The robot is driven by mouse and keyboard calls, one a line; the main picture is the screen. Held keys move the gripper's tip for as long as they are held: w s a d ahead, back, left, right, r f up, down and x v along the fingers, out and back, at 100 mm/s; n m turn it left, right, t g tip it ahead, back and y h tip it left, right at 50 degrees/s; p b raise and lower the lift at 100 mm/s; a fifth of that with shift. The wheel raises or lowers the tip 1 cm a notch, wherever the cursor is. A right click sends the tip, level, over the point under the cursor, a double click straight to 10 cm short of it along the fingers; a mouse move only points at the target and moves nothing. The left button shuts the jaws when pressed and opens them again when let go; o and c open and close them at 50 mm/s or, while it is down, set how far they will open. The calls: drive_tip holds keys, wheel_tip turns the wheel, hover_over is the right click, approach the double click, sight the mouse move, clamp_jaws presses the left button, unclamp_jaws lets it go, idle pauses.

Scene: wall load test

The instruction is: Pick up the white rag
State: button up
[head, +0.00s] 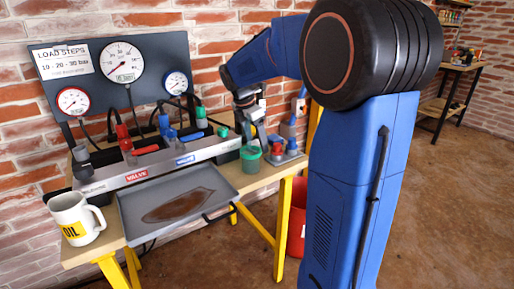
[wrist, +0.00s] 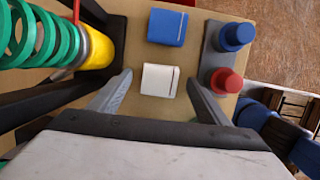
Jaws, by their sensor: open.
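The white rag (wrist: 160,80) is a small folded square lying flat on the wooden bench top in the wrist view. My gripper (wrist: 159,77) is open, its two grey fingers pointing down on the left and right of the rag, with a gap on each side. Nothing is held between the fingers. In the head view my gripper (head: 249,108) hangs over the right end of the bench. The white rag cannot be made out in the head view.
A folded blue rag (wrist: 167,27) lies just beyond the white one. A grey holder with a blue knob (wrist: 237,36) and a red knob (wrist: 227,81) stands right. A green coil (wrist: 30,38) is at left.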

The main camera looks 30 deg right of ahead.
sight(256, 144)
drive_tip(key=c, duration=1.1)
drive_tip(key=shift+c, duration=0.2)
wheel_tip(256, 144, up, 10)
drive_tip(key=o, duration=0.3)
drive_tip(key=shift+c, duration=1)
